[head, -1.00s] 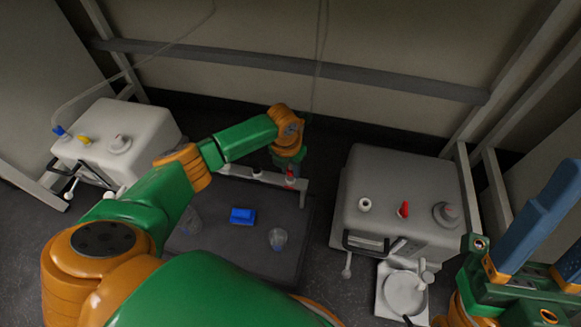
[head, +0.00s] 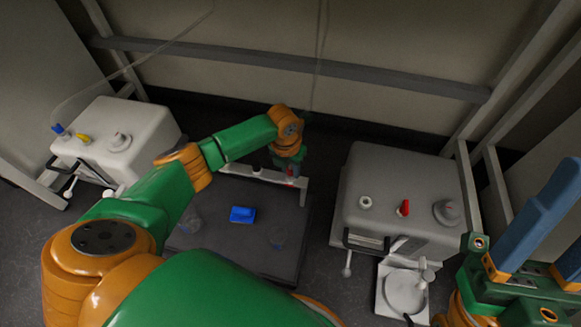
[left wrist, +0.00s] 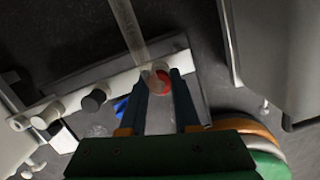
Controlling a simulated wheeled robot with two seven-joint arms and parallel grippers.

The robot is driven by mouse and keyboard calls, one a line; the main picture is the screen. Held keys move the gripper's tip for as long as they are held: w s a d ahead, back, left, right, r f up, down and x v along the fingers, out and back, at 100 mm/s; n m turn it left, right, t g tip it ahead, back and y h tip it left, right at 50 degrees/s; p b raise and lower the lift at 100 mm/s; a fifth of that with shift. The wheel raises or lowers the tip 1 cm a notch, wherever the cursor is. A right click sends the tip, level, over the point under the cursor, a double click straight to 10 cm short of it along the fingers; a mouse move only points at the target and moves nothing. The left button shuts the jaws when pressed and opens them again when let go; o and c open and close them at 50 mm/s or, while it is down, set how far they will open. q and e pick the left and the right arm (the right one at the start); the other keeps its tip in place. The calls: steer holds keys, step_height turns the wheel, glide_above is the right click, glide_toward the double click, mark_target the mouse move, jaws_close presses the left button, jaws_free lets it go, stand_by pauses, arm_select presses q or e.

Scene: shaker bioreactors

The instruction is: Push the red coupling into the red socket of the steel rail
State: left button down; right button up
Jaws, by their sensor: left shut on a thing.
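The steel rail (head: 240,174) stands across the back of the dark table in the head view. It also crosses the left wrist view (left wrist: 70,103) and carries several round sockets. My left gripper (left wrist: 159,78) is at the rail's right part, its fingers shut around a red piece, which I take for the red coupling (left wrist: 163,82). A clear hose runs up from between the fingers. In the head view my left gripper (head: 291,167) hides most of the coupling and the red socket; I cannot tell how far the coupling sits in it.
White bioreactor boxes stand left (head: 110,150) and right (head: 400,190). A black socket (left wrist: 95,99) sits left of my fingers on the rail.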

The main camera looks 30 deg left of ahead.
arm_select(q)
steer(key=shift+f, duration=0.25)
steer(key=c, duration=0.5)
jaws_free()
steer(key=shift+c, duration=0.2)
